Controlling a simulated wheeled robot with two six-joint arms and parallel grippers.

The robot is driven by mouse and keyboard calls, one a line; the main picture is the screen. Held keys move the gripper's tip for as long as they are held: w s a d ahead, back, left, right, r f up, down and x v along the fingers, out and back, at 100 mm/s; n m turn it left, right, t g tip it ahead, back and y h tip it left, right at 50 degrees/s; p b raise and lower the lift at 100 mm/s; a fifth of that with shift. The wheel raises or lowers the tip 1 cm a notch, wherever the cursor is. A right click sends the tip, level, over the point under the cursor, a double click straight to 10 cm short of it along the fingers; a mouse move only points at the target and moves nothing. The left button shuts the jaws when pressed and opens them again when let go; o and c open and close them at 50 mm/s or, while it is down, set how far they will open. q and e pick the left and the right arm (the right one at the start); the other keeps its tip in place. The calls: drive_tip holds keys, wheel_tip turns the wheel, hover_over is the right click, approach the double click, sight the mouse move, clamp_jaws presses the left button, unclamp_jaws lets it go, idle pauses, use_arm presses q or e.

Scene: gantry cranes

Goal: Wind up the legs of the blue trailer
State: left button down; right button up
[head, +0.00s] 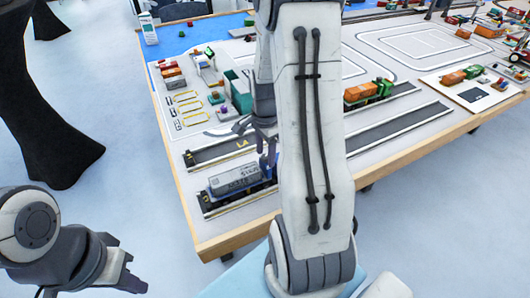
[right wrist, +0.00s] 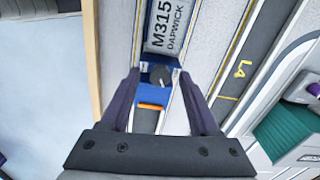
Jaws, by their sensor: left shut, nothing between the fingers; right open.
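The blue trailer (head: 266,166) stands in a lane near the table's front left corner and carries a grey container (head: 234,180). In the right wrist view the trailer's blue end (right wrist: 155,94) shows a dark round knob (right wrist: 161,77) and an orange strip (right wrist: 151,106). I cannot make out the legs. My right gripper (head: 266,143) is open above that end. In its wrist view the fingers (right wrist: 163,104) stand either side of the blue end, and I see no contact. My left gripper (head: 137,284) is shut and empty, off the table at lower left.
My right arm hides part of the table's middle. A green truck with an orange load (head: 368,92) stands in a lane to the right. A teal bin (head: 238,92) and several small blocks lie behind the trailer. The wooden table edge (head: 186,203) runs close to the trailer's left.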

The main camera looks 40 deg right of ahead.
clamp_jaws()
idle(0.3)
drive_tip(key=shift+r+n+p, duration=0.1)
drive_tip(key=shift+n+p, duration=0.45)
drive_tip(key=shift+n, duration=0.65)
drive_tip(key=n+p, duration=0.1)
drive_tip(key=n, duration=0.2)
drive_tip(key=n+p, duration=0.1)
drive_tip(key=n, duration=0.2)
drive_tip(key=shift+n, duration=0.4)
drive_tip(key=shift+n+p, duration=0.35)
drive_tip(key=shift+n, duration=1.05)
